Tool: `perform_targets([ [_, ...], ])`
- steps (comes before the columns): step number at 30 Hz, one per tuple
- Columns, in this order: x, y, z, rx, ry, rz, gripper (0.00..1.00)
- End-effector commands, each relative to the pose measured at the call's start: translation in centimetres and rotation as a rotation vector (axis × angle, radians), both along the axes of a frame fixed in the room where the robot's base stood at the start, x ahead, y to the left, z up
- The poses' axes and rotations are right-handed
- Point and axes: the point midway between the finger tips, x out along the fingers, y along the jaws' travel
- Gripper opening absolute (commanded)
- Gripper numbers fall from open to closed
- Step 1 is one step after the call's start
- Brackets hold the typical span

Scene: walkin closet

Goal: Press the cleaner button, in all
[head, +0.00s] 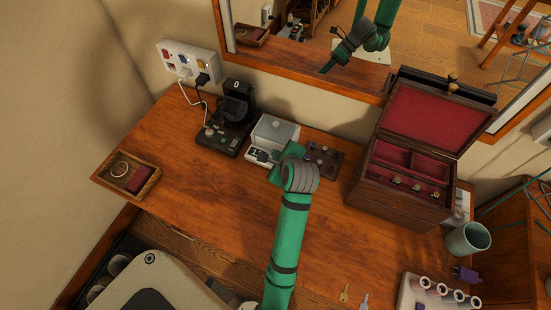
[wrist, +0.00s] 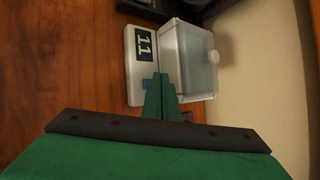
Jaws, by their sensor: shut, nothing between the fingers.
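The cleaner (head: 277,132) is a small pale grey box with a lid and a knob, standing on the wooden dresser top. In the wrist view the cleaner (wrist: 190,55) has a low front panel with a dark display that seems to read 11. My gripper (head: 277,153) is at its front right side, and my arm hides part of it. In the wrist view my gripper (wrist: 159,80) is shut and empty, with its green fingertips over the front panel beside the display. The fingers hide that part of the panel, and I cannot tell whether they touch it.
A black device (head: 228,125) stands left of the cleaner, and a dark board (head: 323,158) with small pieces lies right of it. An open jewelry box (head: 400,180) stands further right. A wooden tray (head: 130,175) lies at the left. The dresser's front middle (head: 215,205) is clear.

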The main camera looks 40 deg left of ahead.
Motion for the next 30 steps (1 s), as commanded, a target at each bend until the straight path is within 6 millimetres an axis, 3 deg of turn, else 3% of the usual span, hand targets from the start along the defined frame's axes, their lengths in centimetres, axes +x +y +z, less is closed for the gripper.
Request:
perform_targets([
  [18,0.0,0.0,4.4,0.001,-0.001,0.001,0.00],
  [30,0.0,0.0,5.0,0.000,0.000,0.000,0.00],
])
